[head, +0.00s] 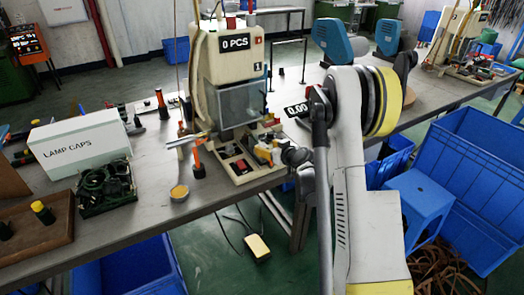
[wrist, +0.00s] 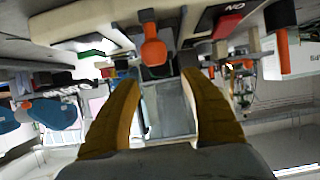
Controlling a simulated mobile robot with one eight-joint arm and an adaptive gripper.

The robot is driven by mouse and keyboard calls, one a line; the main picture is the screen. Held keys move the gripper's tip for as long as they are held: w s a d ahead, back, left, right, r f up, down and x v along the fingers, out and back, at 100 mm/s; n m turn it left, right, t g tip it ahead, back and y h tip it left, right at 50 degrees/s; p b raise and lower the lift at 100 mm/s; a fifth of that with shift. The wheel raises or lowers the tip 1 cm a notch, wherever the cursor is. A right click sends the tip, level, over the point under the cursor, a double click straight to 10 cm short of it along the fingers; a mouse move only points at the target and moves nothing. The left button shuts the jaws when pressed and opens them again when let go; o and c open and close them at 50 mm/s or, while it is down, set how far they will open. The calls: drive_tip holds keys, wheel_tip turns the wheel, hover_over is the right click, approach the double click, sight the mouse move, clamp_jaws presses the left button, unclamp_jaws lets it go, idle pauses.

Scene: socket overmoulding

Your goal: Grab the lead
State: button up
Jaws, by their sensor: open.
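My gripper (wrist: 161,80) is open, with its two yellow-brown fingers apart and nothing seen between the tips. In the head view my arm stands in front of the bench and I cannot make out the fingers. No single lead is clear to identify. Thin pale and coloured strands (head: 187,140) lie by an orange upright piece (head: 197,165) left of the moulding machine (head: 228,65). A pile of brown cable-like pieces (head: 433,265) lies low at the right. In the wrist view an orange piece (wrist: 153,50) shows beyond the gap between the fingers.
A white LAMP CAPS box (head: 80,140) and a dark green tray (head: 104,188) of black parts stand on the bench at left. A brown board (head: 35,230) is at the front left. Blue crates (head: 475,165) and a blue stool (head: 418,198) stand at right.

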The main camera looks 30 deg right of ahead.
sight(263, 145)
drive_tip(key=b+x, duration=0.1)
drive_tip(key=x, duration=0.2)
drive_tip(key=shift+a+f, duration=0.15)
drive_tip(key=shift+f, duration=0.05)
drive_tip(key=shift+w, duration=0.4)
clamp_jaws()
